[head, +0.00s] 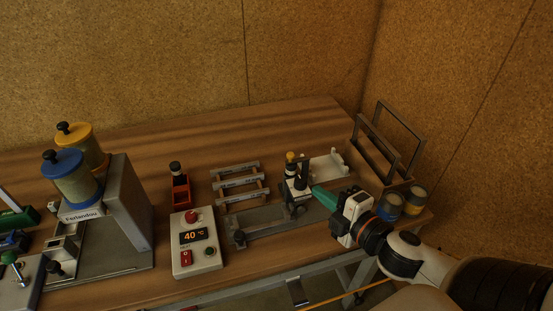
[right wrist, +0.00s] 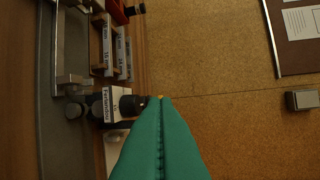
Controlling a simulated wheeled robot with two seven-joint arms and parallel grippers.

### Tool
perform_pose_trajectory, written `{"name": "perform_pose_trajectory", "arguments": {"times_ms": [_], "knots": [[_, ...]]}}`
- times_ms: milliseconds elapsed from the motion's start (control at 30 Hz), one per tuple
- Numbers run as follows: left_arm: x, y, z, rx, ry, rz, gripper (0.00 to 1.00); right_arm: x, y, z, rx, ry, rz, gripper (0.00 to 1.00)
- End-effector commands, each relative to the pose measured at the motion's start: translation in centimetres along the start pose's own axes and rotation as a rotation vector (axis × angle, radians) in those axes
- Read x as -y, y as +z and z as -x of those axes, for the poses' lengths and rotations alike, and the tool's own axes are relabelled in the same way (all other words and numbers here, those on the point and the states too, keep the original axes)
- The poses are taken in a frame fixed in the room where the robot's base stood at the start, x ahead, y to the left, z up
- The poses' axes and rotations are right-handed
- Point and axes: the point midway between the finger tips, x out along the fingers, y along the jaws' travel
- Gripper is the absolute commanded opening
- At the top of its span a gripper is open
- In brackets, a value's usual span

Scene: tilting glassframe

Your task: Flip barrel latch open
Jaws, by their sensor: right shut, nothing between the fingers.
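A small white and black fixture (head: 297,184) with a yellow-topped post (head: 291,158) stands on the grey rail (head: 272,222) at the right of the bench. Which part of it is the barrel latch I cannot tell for certain. My right gripper (head: 315,191) has green fingers, shut and empty, with the tips close to the fixture's right side. In the right wrist view the shut fingertips (right wrist: 163,99) are right beside a black knob (right wrist: 133,104) on a white labelled block (right wrist: 96,105). Whether they touch is unclear. My left gripper is not in view.
A labelled rack (head: 238,180) and a control box (head: 194,240) reading 40 °C stand left of the fixture. A grey frame (head: 411,158) and blue and yellow jars (head: 414,200) stand at the right edge. A hopper machine (head: 125,210) fills the left. The back of the bench is clear.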

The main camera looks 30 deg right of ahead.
Motion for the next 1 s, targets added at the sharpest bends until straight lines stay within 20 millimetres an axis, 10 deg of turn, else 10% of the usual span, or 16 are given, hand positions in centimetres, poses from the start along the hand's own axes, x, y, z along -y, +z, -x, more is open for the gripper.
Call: {"name": "perform_pose_trajectory", "arguments": {"times_ms": [467, 1000], "knots": [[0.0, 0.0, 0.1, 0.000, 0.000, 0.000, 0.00, 0.2, 0.1, -0.5, 0.003, -0.004, 0.002, 0.00], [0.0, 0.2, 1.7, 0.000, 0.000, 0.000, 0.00, 0.5, 0.1, -7.5, 0.003, -0.005, 0.003, 0.00]]}}
